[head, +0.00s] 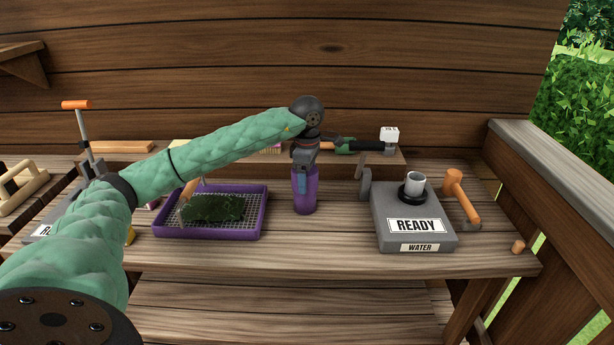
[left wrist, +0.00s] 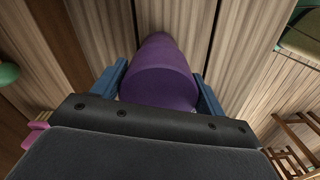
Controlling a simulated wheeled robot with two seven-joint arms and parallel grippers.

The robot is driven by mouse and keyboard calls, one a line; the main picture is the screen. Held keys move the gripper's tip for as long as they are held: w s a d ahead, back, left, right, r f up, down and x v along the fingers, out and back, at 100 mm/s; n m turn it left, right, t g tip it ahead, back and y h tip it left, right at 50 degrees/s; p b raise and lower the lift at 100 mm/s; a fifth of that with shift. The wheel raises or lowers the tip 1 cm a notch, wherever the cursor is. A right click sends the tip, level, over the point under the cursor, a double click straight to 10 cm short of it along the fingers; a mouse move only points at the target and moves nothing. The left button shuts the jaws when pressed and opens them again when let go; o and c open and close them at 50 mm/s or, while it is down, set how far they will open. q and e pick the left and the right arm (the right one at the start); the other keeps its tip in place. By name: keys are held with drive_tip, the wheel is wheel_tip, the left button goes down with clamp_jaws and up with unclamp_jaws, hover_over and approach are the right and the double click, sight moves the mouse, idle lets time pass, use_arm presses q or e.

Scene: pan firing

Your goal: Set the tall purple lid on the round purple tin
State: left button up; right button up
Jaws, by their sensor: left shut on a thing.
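My left gripper (head: 303,176) points down over the bench, shut on the tall purple lid (head: 305,187). In the left wrist view, the blue fingers of the left gripper (left wrist: 161,92) stand on both sides of the lid's flat purple top (left wrist: 160,88). A purple body (head: 305,207) shows upright below the fingers, down to bench level. Lid and round tin are the same purple, and I cannot make out a clear seam or gap between them. The fingers hide part of the upper lid. My right gripper is not in view.
A purple tray (head: 210,236) with a mesh and a dark green clump stands to the left. A grey box (head: 425,238) marked READY and WATER stands to the right, with an orange mallet (head: 455,190) beside it.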

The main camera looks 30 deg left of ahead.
use_arm(q)
drive_tip(key=shift+f+b, duration=0.5)
drive_tip(key=shift+f, duration=0.25)
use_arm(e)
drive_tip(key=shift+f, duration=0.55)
use_arm(q)
drive_tip(key=o, duration=1.1)
drive_tip(key=shift+c, duration=0.2)
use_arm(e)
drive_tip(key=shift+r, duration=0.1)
use_arm(q)
drive_tip(key=shift+r, duration=0.15)
wheel_tip(320, 180, up, 8)
drive_tip(key=shift+f+b, duration=0.25)
drive_tip(key=shift+b, duration=0.55)
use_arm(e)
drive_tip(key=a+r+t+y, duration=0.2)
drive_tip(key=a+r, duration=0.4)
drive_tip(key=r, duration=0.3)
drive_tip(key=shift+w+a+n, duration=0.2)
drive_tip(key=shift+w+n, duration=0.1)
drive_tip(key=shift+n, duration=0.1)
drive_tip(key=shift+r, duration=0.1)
